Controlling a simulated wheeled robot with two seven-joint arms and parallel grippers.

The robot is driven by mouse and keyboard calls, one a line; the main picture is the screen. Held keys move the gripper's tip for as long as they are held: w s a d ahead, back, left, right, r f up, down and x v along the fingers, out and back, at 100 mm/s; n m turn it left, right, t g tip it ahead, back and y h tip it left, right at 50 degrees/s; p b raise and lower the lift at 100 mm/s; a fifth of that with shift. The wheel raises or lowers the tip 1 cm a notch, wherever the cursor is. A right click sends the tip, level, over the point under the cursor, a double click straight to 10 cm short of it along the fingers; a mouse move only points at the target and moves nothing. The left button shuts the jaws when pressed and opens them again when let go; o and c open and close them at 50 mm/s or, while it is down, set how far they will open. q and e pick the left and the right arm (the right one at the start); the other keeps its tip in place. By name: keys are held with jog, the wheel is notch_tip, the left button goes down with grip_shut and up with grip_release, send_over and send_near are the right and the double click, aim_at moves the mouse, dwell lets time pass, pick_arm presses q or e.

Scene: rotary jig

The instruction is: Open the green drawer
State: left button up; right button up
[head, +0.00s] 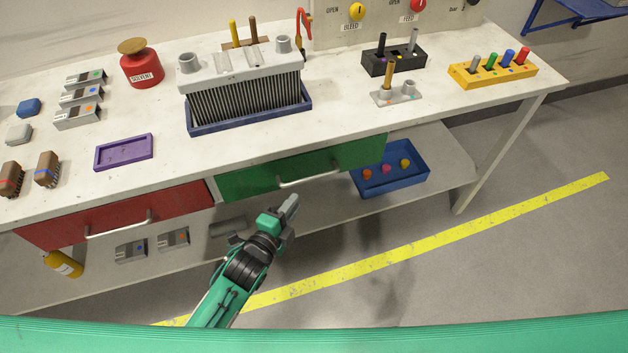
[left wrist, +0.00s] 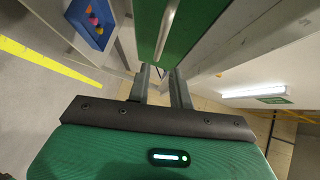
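The green drawer (head: 245,180) sits under the front edge of the workbench, right of the red drawer, and its front looks flush with the bench. Its pale bar handle (head: 309,178) runs along the front. In the left wrist view the green drawer front (left wrist: 195,25) and the handle (left wrist: 166,30) are just ahead of the fingers. My left gripper (head: 291,204) is below and in front of the handle in the head view. In the left wrist view its two fingers (left wrist: 161,78) stand apart with nothing visible between them. My right gripper is not in view.
The red drawer (head: 165,212) with its own handle is to the left. A blue tray (head: 417,181) with several coloured pieces sits on the lower shelf (head: 449,165). A rack with a blue base (head: 250,119) stands on the bench above. The floor in front is clear.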

aim_at(313, 178)
pick_arm(q)
jog(key=x, duration=1.1)
jog(key=shift+w+d, duration=0.15)
jog(key=shift+w, duration=0.25)
grip_shut()
